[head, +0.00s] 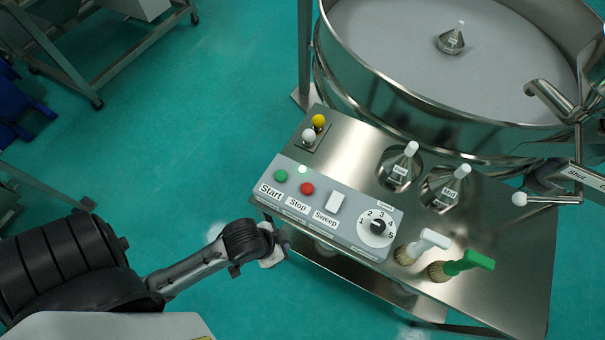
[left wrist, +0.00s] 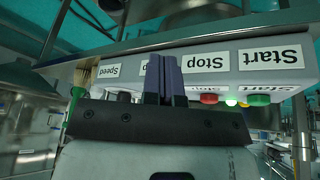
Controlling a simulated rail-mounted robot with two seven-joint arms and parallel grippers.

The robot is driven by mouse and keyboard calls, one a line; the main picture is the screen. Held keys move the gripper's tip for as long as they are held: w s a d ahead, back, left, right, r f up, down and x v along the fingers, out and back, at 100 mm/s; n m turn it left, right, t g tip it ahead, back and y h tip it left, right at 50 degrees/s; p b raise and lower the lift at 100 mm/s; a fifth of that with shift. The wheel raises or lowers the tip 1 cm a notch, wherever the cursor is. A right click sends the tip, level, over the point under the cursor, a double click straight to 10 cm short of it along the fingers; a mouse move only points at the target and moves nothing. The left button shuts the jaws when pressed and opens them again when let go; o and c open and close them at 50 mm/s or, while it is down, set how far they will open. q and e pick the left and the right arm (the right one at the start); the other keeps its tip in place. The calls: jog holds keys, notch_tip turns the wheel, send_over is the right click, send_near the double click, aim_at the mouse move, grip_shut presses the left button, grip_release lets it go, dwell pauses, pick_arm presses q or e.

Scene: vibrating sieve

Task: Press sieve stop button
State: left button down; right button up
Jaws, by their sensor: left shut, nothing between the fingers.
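The red stop button (head: 307,188) sits above the "Stop" label on the sloped control panel (head: 347,231). It also shows in the left wrist view (left wrist: 209,98), where the labels appear upside down. The green start button (head: 281,176) is to its left, and a small glowing light (head: 303,169) is between and just behind them. My left gripper (head: 272,256) is off the panel's front left edge, apart from the buttons. In the left wrist view its dark fingers (left wrist: 163,78) are shut together and empty, in front of the panel's labelled face.
A white sweep switch (head: 336,201) and a speed dial (head: 377,227) sit right of the stop button. The large round sieve (head: 450,105) is behind. Open floor lies left.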

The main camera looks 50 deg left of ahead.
pick_arm(q)
jog(key=w+d+r+m+h+p, duration=0.3)
jog(key=w+r+h+p, duration=0.1)
jog(key=w+r+p, duration=0.45)
jog(key=w+a+r+n+h, duration=0.2)
jog(key=w+a+r+n, duration=0.1)
jog(key=w+a, duration=0.5)
jog(key=a, duration=0.3)
jog(key=shift+w+a+r, duration=0.15)
jog(key=shift+w, duration=0.1)
pick_arm(e)
notch_tip(320, 180, up, 11)
jog(key=shift+f, duration=0.2)
jog(key=shift+a+f, duration=0.1)
